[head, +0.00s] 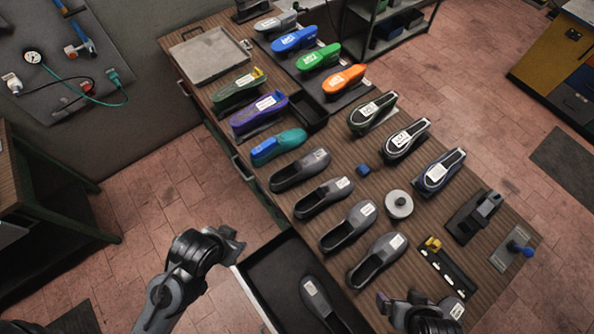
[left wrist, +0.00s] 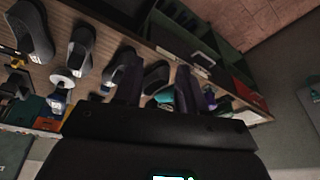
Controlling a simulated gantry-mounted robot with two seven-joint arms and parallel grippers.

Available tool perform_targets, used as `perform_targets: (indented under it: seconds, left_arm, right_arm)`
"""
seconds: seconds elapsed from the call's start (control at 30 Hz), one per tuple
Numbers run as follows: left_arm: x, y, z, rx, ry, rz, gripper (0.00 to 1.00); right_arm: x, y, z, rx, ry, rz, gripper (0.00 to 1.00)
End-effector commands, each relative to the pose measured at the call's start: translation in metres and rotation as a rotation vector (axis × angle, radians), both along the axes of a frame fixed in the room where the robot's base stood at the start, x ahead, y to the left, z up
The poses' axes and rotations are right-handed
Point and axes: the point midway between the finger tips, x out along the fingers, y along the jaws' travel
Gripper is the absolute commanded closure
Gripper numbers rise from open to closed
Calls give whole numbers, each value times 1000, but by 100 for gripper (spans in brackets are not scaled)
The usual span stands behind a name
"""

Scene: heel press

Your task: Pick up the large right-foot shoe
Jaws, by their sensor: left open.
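Several dark grey shoes with white labels lie in a slanted row on the wooden bench, including one at the far end (head: 300,168), two in the middle (head: 325,195) (head: 348,226) and one at the near end (head: 377,258). Another grey shoe (head: 318,298) lies in the black tray. I cannot read the labels or tell which shoe is the large right-foot one. My left gripper (head: 230,242) is open and empty, left of the bench and apart from the shoes; its spread fingers show in the left wrist view (left wrist: 160,90). My right gripper (head: 418,304) is low over the near bench end; its fingers are unclear.
The black tray (head: 262,268) sticks out at the bench's left side. Colourful shoe forms, including an orange one (head: 343,79), stand farther back. A round grey disc (head: 398,204) and a black fixture (head: 474,214) stand right of the shoe row.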

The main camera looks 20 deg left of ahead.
Motion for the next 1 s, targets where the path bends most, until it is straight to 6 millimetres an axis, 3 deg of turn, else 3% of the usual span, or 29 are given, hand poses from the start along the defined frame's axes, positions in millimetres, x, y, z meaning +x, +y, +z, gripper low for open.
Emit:
perform_targets:
  seconds: [0.07,0.43,0.77,0.87,1.0]
  left_arm:
    - [0,1,0,4,0,-2,57]
    - [0,2,0,8,0,-6,0]
    - [0,0,0,9,-1,-31,0]
    - [3,-1,1,37,-19,-120,0]
    - [17,-4,5,120,-101,-367,0]
  right_arm:
    - [0,0,0,0,0,0,0]
    - [0,1,0,5,0,-4,0]
    - [0,3,0,11,1,-7,0]
    - [0,2,0,11,1,-7,0]
    - [0,2,0,10,-1,-6,0]
